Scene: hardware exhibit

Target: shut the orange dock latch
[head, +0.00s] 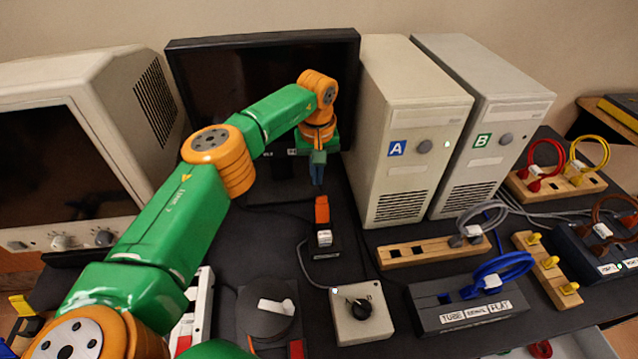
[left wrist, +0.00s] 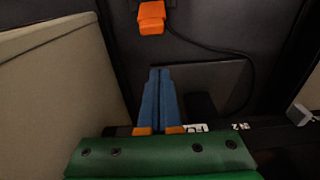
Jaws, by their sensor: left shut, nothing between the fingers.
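The orange dock latch (head: 322,210) stands up at the back of a small black dock (head: 325,252) on the dark table, in front of the monitor. It also shows at the top of the left wrist view (left wrist: 151,18). My left gripper (head: 317,181) points down behind and above the latch, apart from it. Its blue fingers are together and empty, and they show in the left wrist view (left wrist: 160,75). The dock's lower part is hard to make out in the wrist view. My right gripper is in neither view.
A black monitor (head: 220,75) stands behind my left arm. Computer case A (head: 410,130) stands close right of the gripper. A grey knob box (head: 360,312) and a round black dial (head: 265,310) sit in front. A wooden socket strip (head: 425,252) lies to the right.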

